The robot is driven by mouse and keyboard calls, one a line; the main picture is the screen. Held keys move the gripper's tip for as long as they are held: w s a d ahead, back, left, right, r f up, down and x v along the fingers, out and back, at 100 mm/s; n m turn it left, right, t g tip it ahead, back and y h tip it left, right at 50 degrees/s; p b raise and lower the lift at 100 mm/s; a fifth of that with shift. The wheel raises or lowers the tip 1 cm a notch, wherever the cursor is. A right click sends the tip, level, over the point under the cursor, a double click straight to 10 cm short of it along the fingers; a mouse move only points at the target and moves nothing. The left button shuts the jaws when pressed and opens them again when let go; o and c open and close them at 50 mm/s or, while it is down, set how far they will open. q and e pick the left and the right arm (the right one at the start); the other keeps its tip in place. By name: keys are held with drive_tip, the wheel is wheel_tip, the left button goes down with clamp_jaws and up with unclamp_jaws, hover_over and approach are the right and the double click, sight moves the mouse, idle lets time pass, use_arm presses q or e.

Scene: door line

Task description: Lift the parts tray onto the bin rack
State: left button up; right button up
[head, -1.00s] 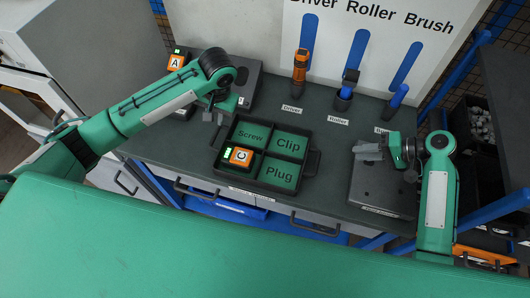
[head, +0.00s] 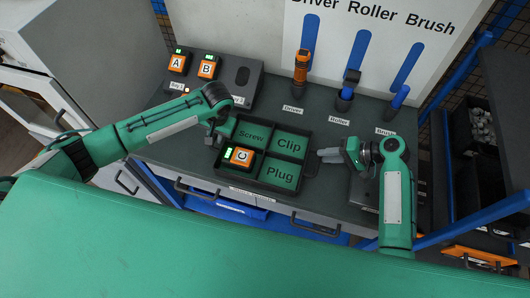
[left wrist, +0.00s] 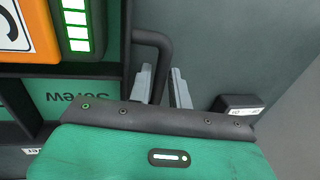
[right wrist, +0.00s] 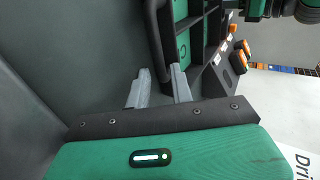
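The black parts tray (head: 262,152) sits on the dark worktop, with green compartments labelled Screw, Clip and Plug. An orange block marked C (head: 240,156) with a lit green strip lies in its front-left compartment. My left gripper (head: 214,138) is at the tray's left handle; in the left wrist view its fingers (left wrist: 162,88) are apart, with the handle (left wrist: 163,50) between them. My right gripper (head: 322,157) is at the right handle; in the right wrist view its fingers (right wrist: 160,86) are apart on either side of the handle (right wrist: 155,50). The bin rack (head: 478,130) with dark bins stands at the right.
Blocks A (head: 177,64) and B (head: 207,69) sit in a dark holder at the back left. An orange driver (head: 301,68), a roller (head: 346,90) and a brush (head: 397,98) stand along the back. A dark flat pad (head: 362,188) lies right of the tray.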

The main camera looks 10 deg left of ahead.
use_arm(q)
drive_tip(key=shift+a+f, duration=0.1)
drive_tip(key=shift+f, duration=0.3)
use_arm(e)
drive_tip(key=shift+a+f, duration=0.25)
drive_tip(key=shift+a, duration=0.15)
use_arm(q)
clamp_jaws()
use_arm(e)
clamp_jaws()
use_arm(q)
drive_tip(key=shift+w+r, duration=0.1)
drive_tip(key=shift+r, duration=0.1)
use_arm(e)
drive_tip(key=shift+w+r, duration=0.1)
drive_tip(key=shift+r, duration=0.15)
